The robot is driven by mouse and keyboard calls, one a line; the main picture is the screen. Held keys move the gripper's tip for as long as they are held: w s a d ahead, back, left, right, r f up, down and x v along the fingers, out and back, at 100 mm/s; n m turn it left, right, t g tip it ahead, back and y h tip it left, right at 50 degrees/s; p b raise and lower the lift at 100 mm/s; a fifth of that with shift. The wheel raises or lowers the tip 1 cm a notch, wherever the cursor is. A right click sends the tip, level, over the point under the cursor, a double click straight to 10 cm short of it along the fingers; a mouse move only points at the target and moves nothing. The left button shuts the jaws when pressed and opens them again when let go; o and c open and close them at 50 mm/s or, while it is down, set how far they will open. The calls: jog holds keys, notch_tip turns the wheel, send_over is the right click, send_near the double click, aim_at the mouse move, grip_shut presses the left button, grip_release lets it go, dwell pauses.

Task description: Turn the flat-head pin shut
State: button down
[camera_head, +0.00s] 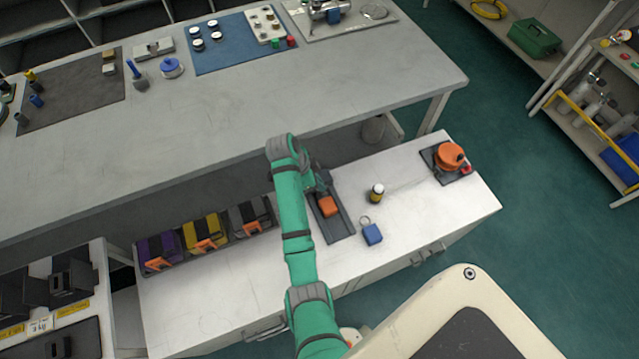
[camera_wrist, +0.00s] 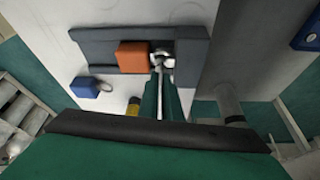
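A dark grey panel (camera_head: 333,226) lies on the white bench with an orange block (camera_head: 328,207) on it. In the wrist view the panel (camera_wrist: 110,45) and the orange block (camera_wrist: 132,57) show near the top. A small silver fitting (camera_wrist: 163,56), perhaps the flat-head pin, is just right of the block. My gripper (camera_wrist: 161,75) reaches to this fitting, its two green fingers close together with a narrow light gap between. Its tips overlap the fitting in the picture, so I cannot tell whether they grip it. In the head view my arm and gripper partly cover the panel's far end.
A blue tag with a ring (camera_head: 372,233) and a small black-and-yellow bottle (camera_head: 376,193) stand right of the panel. An orange round valve (camera_head: 449,156) is farther right. Purple, yellow and grey blocks (camera_head: 203,230) sit in a tray at left. A long grey table (camera_head: 220,110) stands behind.

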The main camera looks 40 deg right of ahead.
jog(key=m, duration=0.2)
jog(key=m+g, duration=0.1)
jog(key=shift+w+d+r+m+y, duration=0.25)
jog(key=shift+w+m+y, duration=0.05)
jog(key=shift+w+m, duration=0.1)
jog(key=shift+s+a+m, duration=0.1)
jog(key=shift+m, duration=0.2)
jog(key=shift+s, duration=0.1)
jog(key=c, duration=2)
grip_release()
jog(key=shift+f, duration=0.2)
